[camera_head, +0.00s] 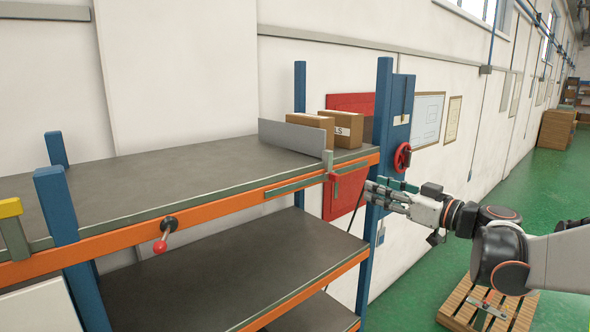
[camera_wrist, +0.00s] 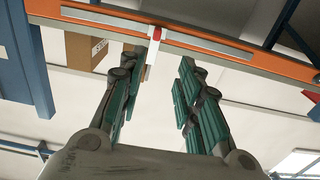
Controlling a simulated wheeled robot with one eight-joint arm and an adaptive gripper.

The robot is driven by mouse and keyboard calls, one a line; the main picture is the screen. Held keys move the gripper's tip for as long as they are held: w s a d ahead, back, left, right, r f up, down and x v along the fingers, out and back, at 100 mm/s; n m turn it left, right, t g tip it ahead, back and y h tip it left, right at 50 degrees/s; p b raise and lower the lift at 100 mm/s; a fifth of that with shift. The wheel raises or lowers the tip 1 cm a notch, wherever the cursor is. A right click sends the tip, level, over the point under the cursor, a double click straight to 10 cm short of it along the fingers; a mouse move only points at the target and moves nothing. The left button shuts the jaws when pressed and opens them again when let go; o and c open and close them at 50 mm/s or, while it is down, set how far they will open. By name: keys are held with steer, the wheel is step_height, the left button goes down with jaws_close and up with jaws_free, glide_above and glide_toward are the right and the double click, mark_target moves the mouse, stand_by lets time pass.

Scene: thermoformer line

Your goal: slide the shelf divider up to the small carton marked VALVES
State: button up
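The shelf divider (camera_head: 291,137) is an upright grey plate across the upper shelf (camera_head: 150,180), near its right end. Its front clip (camera_head: 331,168), with red and pale green parts, sits on the orange front beam. Two brown cartons stand right of the divider: one (camera_head: 312,121) partly behind the plate, and one (camera_head: 350,124) with a white label ending in "LS". The full word is hidden, so I cannot tell which is VALVES. My gripper (camera_head: 383,190) is open and empty, right of the clip. In the wrist view, its spread fingers (camera_wrist: 165,68) point toward the beam and clip (camera_wrist: 153,60).
A blue post (camera_head: 378,130) and a panel with a red handwheel (camera_head: 402,157) stand close by my gripper. A red-knobbed lever (camera_head: 163,236) is on the beam further left. The upper shelf left of the divider is clear. A wooden pallet (camera_head: 490,305) lies on the floor.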

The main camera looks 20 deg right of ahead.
mark_target(338, 175)
steer(key=x, duration=1.3)
steer(key=shift+w+d+f, duration=0.2)
steer(key=shift+w+d, duration=0.1)
steer(key=shift+w, duration=0.2)
jaws_close()
